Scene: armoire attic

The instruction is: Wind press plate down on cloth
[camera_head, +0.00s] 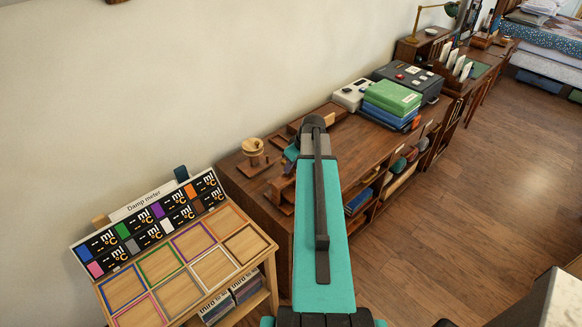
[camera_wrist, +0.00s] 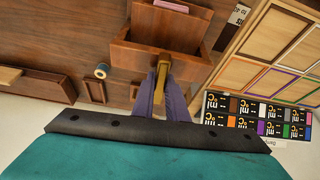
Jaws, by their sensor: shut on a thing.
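In the wrist view my gripper (camera_wrist: 160,90) has its two purple-grey fingers closed around a narrow yellow-brown handle (camera_wrist: 162,74). The handle is against a brown wooden fixture (camera_wrist: 157,54), which appears to be the press. A small pink piece (camera_wrist: 172,6), possibly the cloth, shows beyond the fixture at the top edge, partly cut off. I cannot tell how far the press plate is from the cloth. In the head view my teal arm covers most of the gripper, and only part of the wooden press (camera_head: 284,186) shows to its left.
A damp meter board (camera_head: 150,225) with coloured square frames stands at the lower left. A wooden stand with a round top (camera_head: 253,147) is on the bench behind the press. Green and blue books (camera_head: 391,97) and a dark control box (camera_head: 408,78) lie farther along.

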